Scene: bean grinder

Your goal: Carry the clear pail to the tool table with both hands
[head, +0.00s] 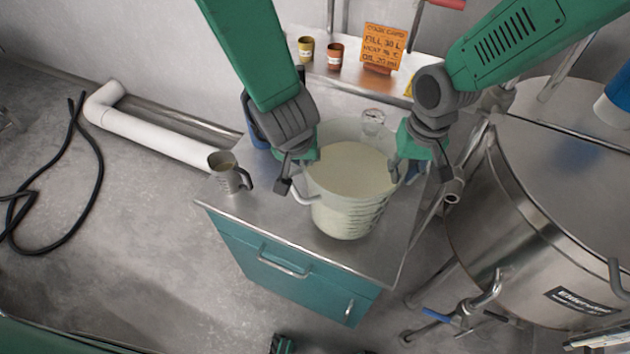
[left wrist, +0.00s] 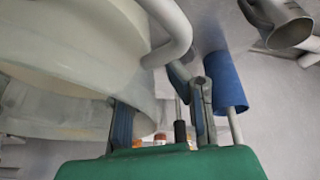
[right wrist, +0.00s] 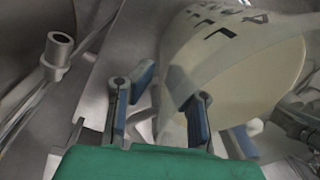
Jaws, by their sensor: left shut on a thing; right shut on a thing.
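The clear pail (head: 345,213), filled with pale cream liquid, is upright over the steel-topped table with a teal front (head: 372,258). I cannot tell whether its base touches the top. My left gripper (head: 298,178) is shut at the pail's left side, by its grey side handle (head: 304,200). My right gripper (head: 411,166) is shut at the pail's right side. The pail wall fills the upper left of the left wrist view (left wrist: 70,50). It also shows with dark markings in the right wrist view (right wrist: 250,70). The exact finger contacts are partly hidden.
A grey mug (head: 229,178) stands at the table's left edge, and a small clear jug (head: 373,121) shows behind the pail. A large steel tank (head: 540,215) stands close on the right. An orange sign (head: 384,46) and two small cups are at the back.

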